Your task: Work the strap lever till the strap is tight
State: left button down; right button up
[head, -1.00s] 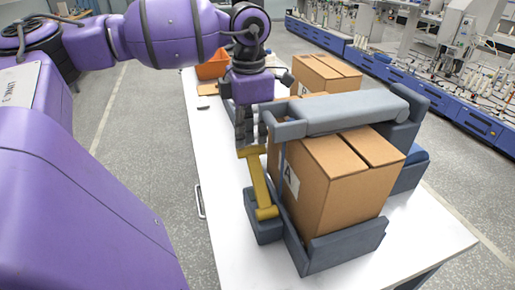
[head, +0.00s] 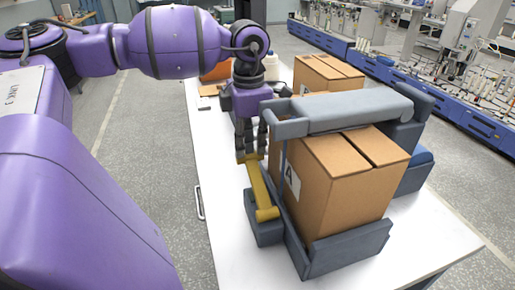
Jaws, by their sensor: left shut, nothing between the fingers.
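The yellow strap lever (head: 261,190) rises from a grey base at the near left of the grey strap frame (head: 350,248) and leans slightly left. My left gripper (head: 249,155) is at the lever's upper end, fingers pointing down. It is shut with nothing between its fingers; its fingertips hide part of the lever's top, and I cannot tell whether they touch it. The wide grey strap (head: 345,112) runs above the cardboard box marked A (head: 335,195). A gap seems to show between strap and box top. My right gripper is not in view.
A second cardboard box (head: 325,73) stands behind the frame on the white table (head: 210,150). An orange bin (head: 215,70) and a white bottle (head: 271,65) are at the table's far end. The table's left strip is mostly clear.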

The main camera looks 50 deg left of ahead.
pick_arm(q)
jog(key=shift+s+d+r+p, duration=0.1)
jog(key=shift+d+r+p, duration=0.1)
jog(key=shift+r, duration=0.7)
jog(key=shift+s+d+r+p, duration=0.1)
jog(key=shift+d+r, duration=0.15)
jog(key=shift+r, duration=0.65)
jog(key=shift+s+d+r+p, duration=0.1)
jog(key=shift+d+r, duration=0.1)
jog(key=shift+r, duration=0.7)
jog(key=shift+w+a+f+b, duration=0.1)
jog(key=shift+a+f+b, duration=0.2)
jog(key=shift+f, duration=0.85)
jog(key=shift+w+a+f+b, duration=0.15)
jog(key=shift+a+f+b, duration=0.15)
jog(key=shift+f, duration=0.85)
jog(key=shift+w+a+f+b, duration=0.1)
jog(key=shift+a+f+b, duration=0.2)
jog(key=shift+f, duration=0.85)
jog(key=shift+s+d+r+p, duration=0.15)
jog(key=shift+d+r, duration=0.15)
jog(key=shift+r, duration=0.85)
jog(key=shift+s+d+r+p, duration=0.1)
jog(key=shift+d+r+p, duration=0.15)
jog(key=shift+r, duration=0.9)
jog(key=shift+s+d+r+p, duration=0.1)
jog(key=shift+d+r, duration=0.25)
jog(key=shift+r, duration=0.8)
